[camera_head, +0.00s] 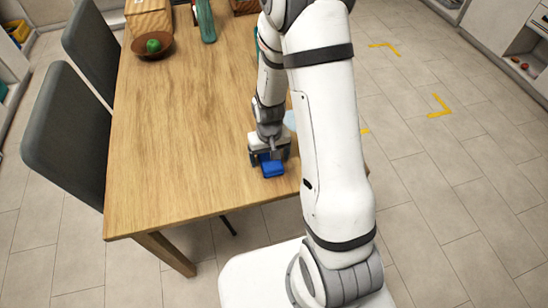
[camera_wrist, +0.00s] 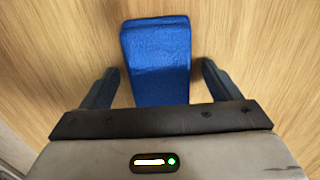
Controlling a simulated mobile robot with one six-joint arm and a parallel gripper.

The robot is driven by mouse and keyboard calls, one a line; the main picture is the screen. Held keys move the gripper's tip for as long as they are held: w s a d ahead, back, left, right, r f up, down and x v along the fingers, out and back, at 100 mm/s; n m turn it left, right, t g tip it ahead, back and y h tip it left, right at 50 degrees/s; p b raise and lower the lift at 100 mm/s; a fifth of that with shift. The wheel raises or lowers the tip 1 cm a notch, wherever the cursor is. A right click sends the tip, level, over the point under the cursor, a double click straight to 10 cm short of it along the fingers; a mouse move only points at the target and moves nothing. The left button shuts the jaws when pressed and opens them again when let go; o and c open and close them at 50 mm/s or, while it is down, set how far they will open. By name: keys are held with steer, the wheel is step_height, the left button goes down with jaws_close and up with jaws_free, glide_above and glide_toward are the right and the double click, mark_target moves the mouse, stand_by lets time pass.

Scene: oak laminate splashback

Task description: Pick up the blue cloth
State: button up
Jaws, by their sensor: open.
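The blue cloth (camera_head: 272,168) lies folded on the wooden table near its front right edge. In the wrist view the cloth (camera_wrist: 157,62) is a blue block-like bundle between my gripper's two dark fingers. My gripper (camera_head: 269,160) points down at the cloth. In the wrist view my gripper (camera_wrist: 160,85) is open, with a gap of bare wood on each side of the cloth. Part of the cloth is hidden under the gripper in the head view.
The wooden table (camera_head: 180,130) is clear to the left of the cloth. A brown bowl (camera_head: 150,46) with a green fruit (camera_head: 153,45), a green bottle (camera_head: 205,20) and a wooden box (camera_head: 148,14) stand at the far end. Grey chairs (camera_head: 65,130) line the left side.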

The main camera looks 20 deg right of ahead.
steer(key=shift+c, duration=0.2)
steer(key=c, duration=1)
steer(key=shift+r, duration=5.05)
steer(key=shift+c, duration=0.2)
